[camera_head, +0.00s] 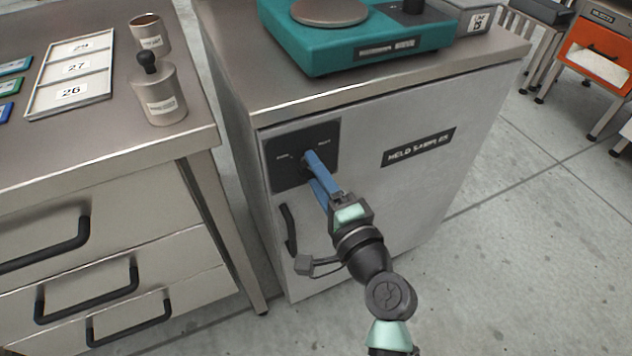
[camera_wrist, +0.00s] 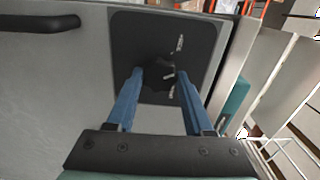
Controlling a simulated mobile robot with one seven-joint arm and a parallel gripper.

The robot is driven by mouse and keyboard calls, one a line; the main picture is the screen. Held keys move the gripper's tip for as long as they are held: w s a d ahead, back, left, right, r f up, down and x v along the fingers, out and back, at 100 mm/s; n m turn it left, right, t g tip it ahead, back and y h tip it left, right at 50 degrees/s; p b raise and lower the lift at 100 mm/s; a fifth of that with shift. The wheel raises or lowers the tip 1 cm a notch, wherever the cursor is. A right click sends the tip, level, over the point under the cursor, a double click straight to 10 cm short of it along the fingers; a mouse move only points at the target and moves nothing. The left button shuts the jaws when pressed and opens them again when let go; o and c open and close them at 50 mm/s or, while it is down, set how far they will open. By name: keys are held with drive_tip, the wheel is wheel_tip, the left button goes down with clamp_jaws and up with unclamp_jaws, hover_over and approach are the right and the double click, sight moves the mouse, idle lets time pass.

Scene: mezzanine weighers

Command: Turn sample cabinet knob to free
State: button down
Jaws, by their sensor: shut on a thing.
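The sample cabinet (camera_head: 430,190) is a grey cabinet with a black "HELD SAMPLES" label. At its upper left is a black knob plate (camera_head: 330,135) with two small labels, too small to read surely. The black knob (camera_wrist: 157,72) shows on the plate in the wrist view, between the fingertips. My gripper (camera_head: 308,158) has blue fingers that reach the plate and is shut on the knob; in the wrist view the gripper (camera_wrist: 160,76) faces the plate squarely. In the head view the fingers mostly hide the knob.
A black door handle (camera_head: 287,230) is below the plate, left of my wrist. A teal scale (camera_head: 370,45) stands on the cabinet top. At left is a bench with drawers (camera_head: 100,270), a metal weight (camera_head: 160,95) and a numbered tray (camera_head: 45,95).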

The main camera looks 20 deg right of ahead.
drive_tip(key=shift+n+b, duration=2.2)
drive_tip(key=shift+n, duration=1.1)
drive_tip(key=shift+c, duration=1.4)
unclamp_jaws()
drive_tip(key=shift+s, duration=0.15)
drive_tip(key=s+p, duration=0.1)
drive_tip(key=s, duration=1.1)
drive_tip(key=shift+s+d, duration=0.2)
drive_tip(key=shift+s, duration=0.15)
